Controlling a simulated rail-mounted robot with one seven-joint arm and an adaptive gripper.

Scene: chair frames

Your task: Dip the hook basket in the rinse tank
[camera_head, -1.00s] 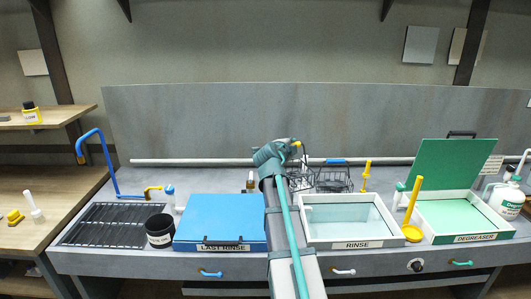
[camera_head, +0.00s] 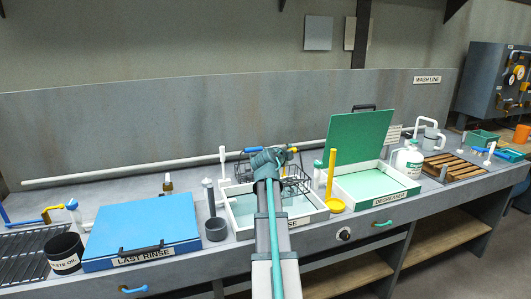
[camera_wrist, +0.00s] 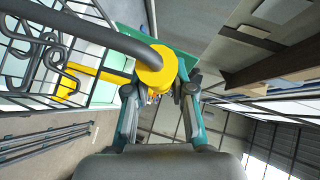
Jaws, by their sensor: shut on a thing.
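My gripper (camera_wrist: 157,84) is shut on the yellow end of a dark bar handle (camera_wrist: 105,40). The wire hook basket (camera_wrist: 45,60), with bent metal hooks in it, hangs at the left of the wrist view. In the head view the basket (camera_head: 297,182) is over the back right part of the rinse tank (camera_head: 314,218), to the right of my wrist. I cannot tell whether its bottom touches the water (camera_head: 243,210). The tank is open, and my arm hides its middle.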

